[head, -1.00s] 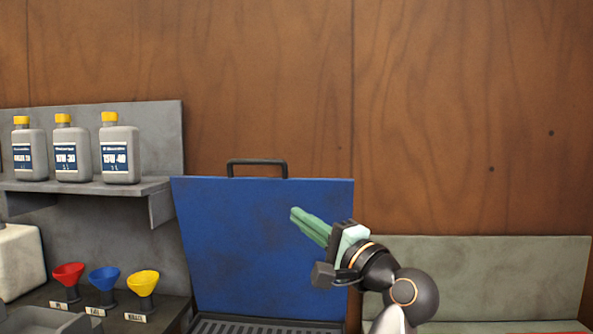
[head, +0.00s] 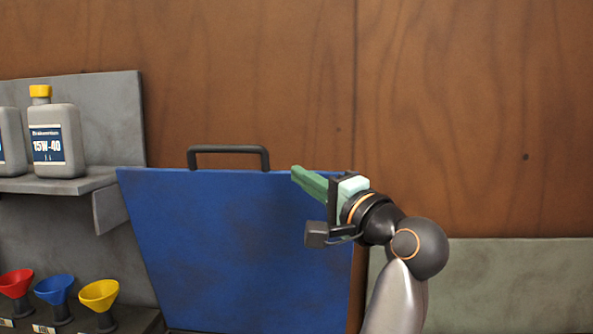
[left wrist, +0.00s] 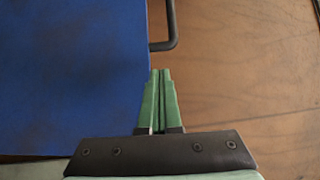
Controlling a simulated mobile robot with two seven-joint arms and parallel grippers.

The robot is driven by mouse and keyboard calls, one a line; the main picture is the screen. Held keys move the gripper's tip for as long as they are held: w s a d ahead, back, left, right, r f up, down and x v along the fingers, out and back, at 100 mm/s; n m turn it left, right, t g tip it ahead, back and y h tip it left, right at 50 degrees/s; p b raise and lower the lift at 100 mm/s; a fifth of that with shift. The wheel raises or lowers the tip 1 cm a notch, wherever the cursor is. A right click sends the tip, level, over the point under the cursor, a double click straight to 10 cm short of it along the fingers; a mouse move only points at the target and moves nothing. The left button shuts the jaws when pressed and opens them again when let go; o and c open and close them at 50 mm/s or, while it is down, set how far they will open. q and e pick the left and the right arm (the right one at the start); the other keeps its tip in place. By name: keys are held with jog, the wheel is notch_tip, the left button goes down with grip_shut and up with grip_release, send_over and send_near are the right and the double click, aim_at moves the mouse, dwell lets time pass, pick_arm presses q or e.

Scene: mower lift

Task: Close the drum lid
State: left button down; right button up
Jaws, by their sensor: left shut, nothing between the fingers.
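The blue drum lid (head: 220,240) stands open and nearly upright in front of the wooden wall. Its black handle (head: 228,150) sticks up from the top edge. My left gripper (head: 296,174) is shut and empty, with its green fingers near the lid's top edge, right of the handle. In the left wrist view the fingertips (left wrist: 160,75) are by the lid's edge (left wrist: 75,70), and the handle (left wrist: 172,25) lies just beyond them. I cannot tell whether the fingers touch the lid. The drum below is out of view. My right gripper is not in view.
At left, a grey shelf (head: 60,184) holds oil bottles (head: 56,140). Below it stand a red funnel (head: 16,284), a blue funnel (head: 54,290) and a yellow funnel (head: 99,295). A grey-green panel (head: 510,285) is at right. The wooden wall (head: 450,110) closes off the back.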

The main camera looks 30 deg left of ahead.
aim_at(276, 171)
pick_arm(q)
jog(key=p+x, duration=0.2)
jog(key=x, duration=0.6)
jog(key=shift+a, duration=0.2)
jog(key=shift+f, duration=0.1)
